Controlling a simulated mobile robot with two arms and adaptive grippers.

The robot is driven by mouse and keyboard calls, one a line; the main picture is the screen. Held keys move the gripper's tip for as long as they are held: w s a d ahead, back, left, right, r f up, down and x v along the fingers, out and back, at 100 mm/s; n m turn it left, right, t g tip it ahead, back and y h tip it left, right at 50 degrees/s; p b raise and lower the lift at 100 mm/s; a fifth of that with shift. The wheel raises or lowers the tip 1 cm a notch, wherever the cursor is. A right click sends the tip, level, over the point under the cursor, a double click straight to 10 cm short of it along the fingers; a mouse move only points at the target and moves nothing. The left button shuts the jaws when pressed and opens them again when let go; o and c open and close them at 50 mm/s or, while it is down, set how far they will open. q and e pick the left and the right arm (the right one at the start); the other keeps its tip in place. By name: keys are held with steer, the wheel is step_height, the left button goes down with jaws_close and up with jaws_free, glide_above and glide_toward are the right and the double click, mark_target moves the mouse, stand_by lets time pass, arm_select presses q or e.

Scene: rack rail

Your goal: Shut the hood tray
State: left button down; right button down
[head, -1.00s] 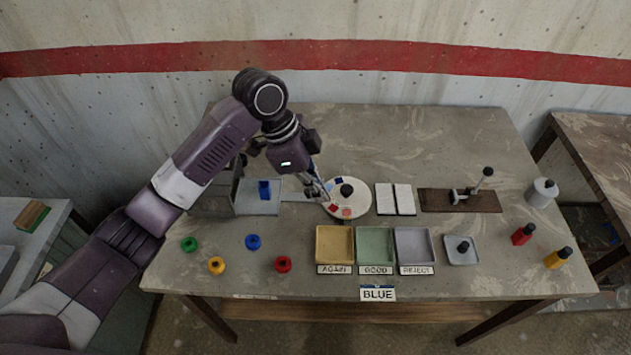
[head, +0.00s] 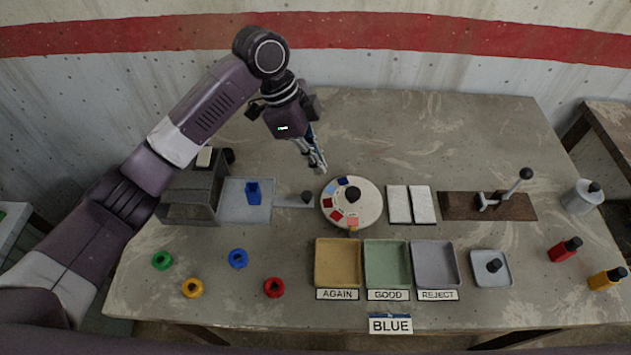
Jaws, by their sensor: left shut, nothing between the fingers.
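The hood (head: 190,192) is a grey box at the left of the table. Its flat light-grey tray (head: 240,211) is pulled out to the right, with a blue piece (head: 253,194) standing on it. A bar with a dark knob (head: 306,197) runs from the tray's right side, close to the round dial. My left gripper (head: 321,168) is shut and empty. It hangs above and behind the knob, by the dial's upper left edge, apart from the tray as far as I can tell. My right gripper is not in view.
The white dial (head: 370,205) with coloured patches stands right of the knob. White tiles (head: 399,204) and a brown lever board (head: 460,206) follow. AGAIN, GOOD and REJECT bins (head: 338,263) and coloured rings (head: 238,258) lie in front. The table's back is clear.

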arm_select(q)
steer(key=p+x, duration=0.1)
steer(key=x, duration=0.5)
steer(key=p+x, duration=0.1)
steer(key=x, duration=0.2)
steer(key=shift+s+p, duration=0.3)
steer(key=shift+p, duration=0.05)
steer(key=a, duration=0.1)
steer(key=a+p, duration=0.1)
steer(key=a, duration=0.1)
steer(key=shift+w+f+p, duration=0.3)
steer(key=shift+f, duration=0.05)
steer(key=shift+a+f, duration=0.15)
steer(key=shift+a, duration=0.25)
steer(key=shift+w, duration=0.1)
